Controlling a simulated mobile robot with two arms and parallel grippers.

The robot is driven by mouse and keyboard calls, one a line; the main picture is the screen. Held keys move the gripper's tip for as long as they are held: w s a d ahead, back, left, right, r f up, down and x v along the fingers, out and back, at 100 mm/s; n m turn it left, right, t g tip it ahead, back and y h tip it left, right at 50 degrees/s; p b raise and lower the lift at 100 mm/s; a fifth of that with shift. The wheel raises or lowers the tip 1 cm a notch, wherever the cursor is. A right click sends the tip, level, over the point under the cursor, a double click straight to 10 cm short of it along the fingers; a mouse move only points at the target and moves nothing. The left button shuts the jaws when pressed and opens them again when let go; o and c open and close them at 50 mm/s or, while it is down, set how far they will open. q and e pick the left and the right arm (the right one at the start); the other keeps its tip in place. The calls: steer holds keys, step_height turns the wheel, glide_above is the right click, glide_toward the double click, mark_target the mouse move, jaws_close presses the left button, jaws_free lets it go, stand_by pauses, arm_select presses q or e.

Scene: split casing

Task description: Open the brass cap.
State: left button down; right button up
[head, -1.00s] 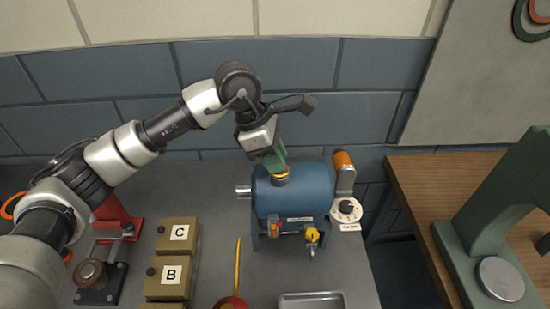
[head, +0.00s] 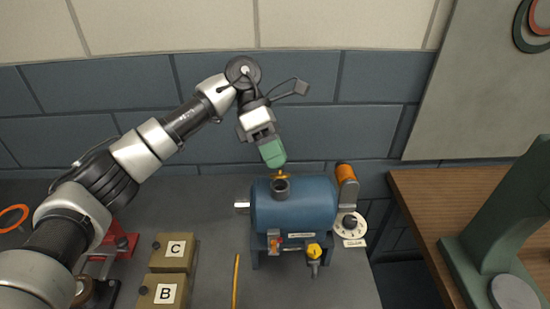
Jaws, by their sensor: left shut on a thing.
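The blue tank (head: 292,206) stands on the grey bench against the wall. Its short grey filler neck (head: 281,188) rises from the top and shows a dark open mouth. The brass cap (head: 280,176) shows as a small yellow piece just behind and above the neck's mouth, below my fingertips. My left gripper (head: 277,165), with green fingers, is shut on the brass cap from above and hides part of it. I cannot tell whether the cap still touches the neck. My right gripper is not in view.
An orange cylinder (head: 345,171) and a white dial (head: 350,223) are at the tank's right. A yellow-handled valve (head: 314,252) is at its front. Boxes marked C (head: 175,254) and B (head: 161,291) stand at the left. A green stand (head: 497,225) is on the wooden table.

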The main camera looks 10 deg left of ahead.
arm_select(q)
steer(key=shift+r, duration=0.1)
steer(key=c, duration=1)
jaws_free()
steer(key=b+v, duration=0.1)
steer(key=v, duration=0.9)
steer(key=shift+w+a+r+b, duration=0.2)
steer(key=shift+a+r+b, duration=0.05)
steer(key=shift+b, duration=0.1)
